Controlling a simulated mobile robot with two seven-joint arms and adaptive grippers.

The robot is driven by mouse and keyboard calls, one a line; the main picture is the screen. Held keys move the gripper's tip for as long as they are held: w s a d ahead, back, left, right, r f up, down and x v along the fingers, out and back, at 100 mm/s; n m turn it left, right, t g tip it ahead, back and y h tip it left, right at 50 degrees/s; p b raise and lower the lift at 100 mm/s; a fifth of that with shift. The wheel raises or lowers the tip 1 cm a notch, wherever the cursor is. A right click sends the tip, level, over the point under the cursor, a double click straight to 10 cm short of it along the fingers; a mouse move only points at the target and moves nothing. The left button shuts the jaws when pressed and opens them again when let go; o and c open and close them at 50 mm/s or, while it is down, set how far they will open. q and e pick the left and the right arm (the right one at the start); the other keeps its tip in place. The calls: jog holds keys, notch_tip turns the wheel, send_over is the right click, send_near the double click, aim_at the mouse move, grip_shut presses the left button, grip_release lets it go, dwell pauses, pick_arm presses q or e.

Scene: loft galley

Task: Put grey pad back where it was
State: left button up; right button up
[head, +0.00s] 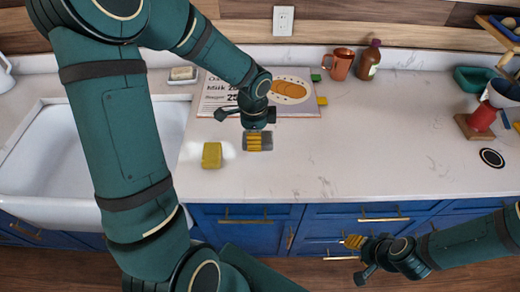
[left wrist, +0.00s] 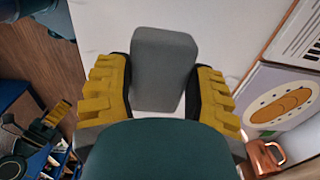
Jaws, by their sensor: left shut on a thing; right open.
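The grey pad (left wrist: 162,70) is a plain rounded block between the yellow ribbed fingers of my left gripper (left wrist: 160,90) in the left wrist view. My left gripper (head: 257,141) is shut on it. In the head view the pad (head: 267,145) shows on both sides of the fingers, over the pale counter just in front of the recipe board. I cannot tell whether the pad touches the counter. My right gripper (head: 355,242) is open and empty, low in front of the blue drawers.
A yellow sponge (head: 212,155) sits in white foam left of the pad. The recipe board (head: 215,96) lies behind it. The sink (head: 50,150) is at left; a copper mug (head: 341,64) and brown bottle (head: 368,62) stand behind. The counter's middle right (head: 390,130) is clear.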

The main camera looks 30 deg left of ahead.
aim_at(255, 160)
pick_arm(q)
notch_tip(255, 160, down, 3)
jog(key=shift+s+f, duration=0.1)
notch_tip(255, 160, down, 4)
jog(key=shift+f+b, duration=0.1)
jog(key=shift+b, duration=0.45)
jog(key=shift+f, duration=0.15)
jog(key=shift+f, duration=0.2)
jog(key=o, duration=1.2)
jog(key=shift+r, duration=0.1)
